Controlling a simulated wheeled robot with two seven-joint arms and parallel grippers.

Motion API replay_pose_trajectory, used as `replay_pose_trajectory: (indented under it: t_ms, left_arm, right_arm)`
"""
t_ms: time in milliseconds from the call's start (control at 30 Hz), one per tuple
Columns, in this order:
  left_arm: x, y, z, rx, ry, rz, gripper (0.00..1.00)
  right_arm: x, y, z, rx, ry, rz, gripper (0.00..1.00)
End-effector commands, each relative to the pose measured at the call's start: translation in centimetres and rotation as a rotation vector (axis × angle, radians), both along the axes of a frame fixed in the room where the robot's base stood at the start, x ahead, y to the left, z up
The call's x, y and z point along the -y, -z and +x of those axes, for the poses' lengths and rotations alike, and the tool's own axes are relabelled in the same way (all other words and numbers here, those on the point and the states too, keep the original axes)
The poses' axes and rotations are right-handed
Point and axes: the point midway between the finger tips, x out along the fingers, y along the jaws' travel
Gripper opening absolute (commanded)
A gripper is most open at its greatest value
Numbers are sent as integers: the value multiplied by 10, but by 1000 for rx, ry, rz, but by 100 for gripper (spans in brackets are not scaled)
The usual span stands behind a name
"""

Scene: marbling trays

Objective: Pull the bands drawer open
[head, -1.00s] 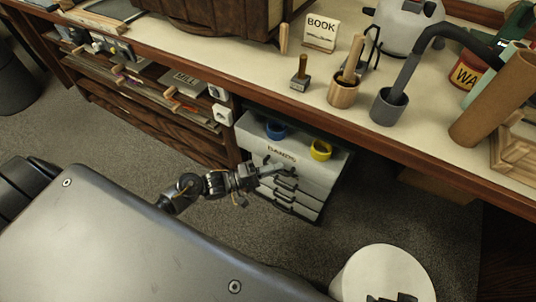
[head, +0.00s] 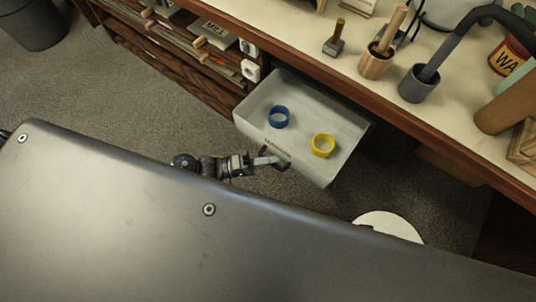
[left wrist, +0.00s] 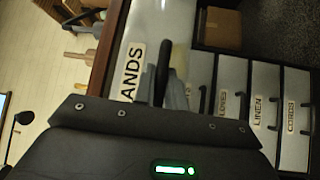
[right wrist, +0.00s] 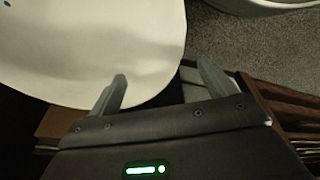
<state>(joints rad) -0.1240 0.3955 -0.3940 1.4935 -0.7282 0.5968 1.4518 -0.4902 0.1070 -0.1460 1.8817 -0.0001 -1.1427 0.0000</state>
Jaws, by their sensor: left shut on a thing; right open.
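The bands drawer (head: 345,115) stands out from under the bench, and its pale grey inside shows from above. A blue ring (head: 279,117) and a yellow ring (head: 322,146) lie in it. Its front label, partly cut off, shows in the left wrist view (left wrist: 132,72). My left gripper (head: 277,161) is at the drawer front, its fingers shut on the dark handle (left wrist: 163,72). My right gripper (right wrist: 160,92) is open and empty, seen only in the right wrist view. A white round-topped thing (right wrist: 100,50) is beyond its fingers.
Lower drawers, labelled gloves, linen (left wrist: 262,110) and cords (left wrist: 293,115), sit farther back. The wooden bench edge (head: 400,150) runs above. A white round top (head: 388,226) stands at the right. Grey carpet (head: 150,110) is clear to the left of the drawer.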

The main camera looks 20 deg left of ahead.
Motion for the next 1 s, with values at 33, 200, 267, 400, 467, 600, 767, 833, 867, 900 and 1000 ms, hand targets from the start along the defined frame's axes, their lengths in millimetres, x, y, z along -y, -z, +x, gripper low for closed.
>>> replay_pose_trajectory:
  t_ms: [33,200,267,400,467,600,767,833,867,900,1000]
  left_arm:
    - [-1,0,0,0,1,1,0]
    - [-1,0,0,0,1,1,0]
    - [-1,0,-1,0,0,1,0]
    - [-1,0,-1,0,-1,1,22]
    - [-1,0,-1,0,-1,1,22]
    - [-1,0,-1,0,-1,1,22]
    - [-11,2,-5,-1,-2,2,22]
    - [-21,4,-10,-2,-1,3,22]
    - [-26,5,-12,-2,-1,3,22]
    - [-34,6,-16,-2,-1,4,22]
    - [-53,9,-24,-3,-2,5,22]
  right_arm:
    - [0,0,0,0,0,0,83]
    - [0,0,0,0,0,0,83]
    - [0,0,0,0,0,1,83]
    - [0,0,0,0,0,1,83]
    - [-1,0,0,0,0,1,83]
    - [-1,0,0,0,0,1,83]
    - [-1,0,0,0,0,1,83]
    - [-1,0,0,0,0,1,83]
    - [-1,0,0,0,0,1,83]
    - [-1,0,0,0,0,1,83]
    - [-1,-1,1,1,0,1,83]
